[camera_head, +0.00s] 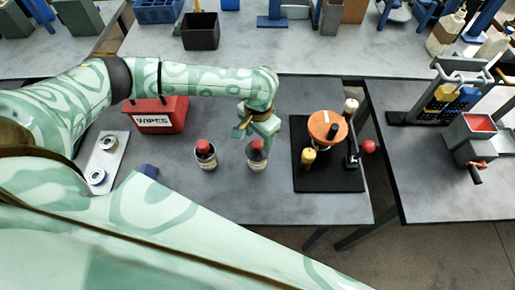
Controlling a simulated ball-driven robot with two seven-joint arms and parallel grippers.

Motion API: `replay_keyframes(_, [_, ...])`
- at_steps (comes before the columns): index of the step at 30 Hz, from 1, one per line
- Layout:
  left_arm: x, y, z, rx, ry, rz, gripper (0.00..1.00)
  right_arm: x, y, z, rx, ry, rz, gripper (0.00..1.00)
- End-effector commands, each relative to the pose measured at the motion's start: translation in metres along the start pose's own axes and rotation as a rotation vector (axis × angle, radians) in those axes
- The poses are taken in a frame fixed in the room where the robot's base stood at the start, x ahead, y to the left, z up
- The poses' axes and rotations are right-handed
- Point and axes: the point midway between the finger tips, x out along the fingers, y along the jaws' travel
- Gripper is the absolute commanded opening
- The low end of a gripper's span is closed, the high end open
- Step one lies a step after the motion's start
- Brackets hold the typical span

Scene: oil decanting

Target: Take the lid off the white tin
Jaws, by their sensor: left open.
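Two small red-lidded containers stand upright on the grey table. The right one (257,160) has pale sides and looks like the white tin; its red lid (257,145) is on. The left one (206,163) looks darker with a pale label, its red lid (203,146) also on. My left gripper (261,132) is open and points down just above the right container's lid, partly covering the view of it. Whether its fingers touch the lid cannot be told. My right gripper is out of view.
A red WIPES box (157,118) stands behind to the left. A pale plate with two round fittings (103,157) lies at the left. A black mat (330,180) at the right bears an orange-topped device (327,127) and a yellow piece (307,158). The table in front of the containers is clear.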

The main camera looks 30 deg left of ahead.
Motion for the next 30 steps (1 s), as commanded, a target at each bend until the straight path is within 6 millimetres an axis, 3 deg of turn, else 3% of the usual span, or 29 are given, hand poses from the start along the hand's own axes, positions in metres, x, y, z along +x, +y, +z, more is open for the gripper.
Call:
replay_keyframes(6, [0.038, -0.001, 0.004, -0.001, -0.002, -0.001, 0.55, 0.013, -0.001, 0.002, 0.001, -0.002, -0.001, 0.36])
replay_keyframes(13, [0.039, -0.001, 0.003, 0.000, 0.000, -0.001, 0.55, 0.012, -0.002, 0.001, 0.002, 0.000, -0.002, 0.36])
replay_keyframes(18, [0.039, -0.001, 0.003, 0.000, 0.000, -0.001, 0.08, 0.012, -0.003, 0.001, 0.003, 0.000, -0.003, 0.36])
replay_keyframes(30, [0.033, -0.001, 0.003, 0.000, 0.001, -0.001, 0.08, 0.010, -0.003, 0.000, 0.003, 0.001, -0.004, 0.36])
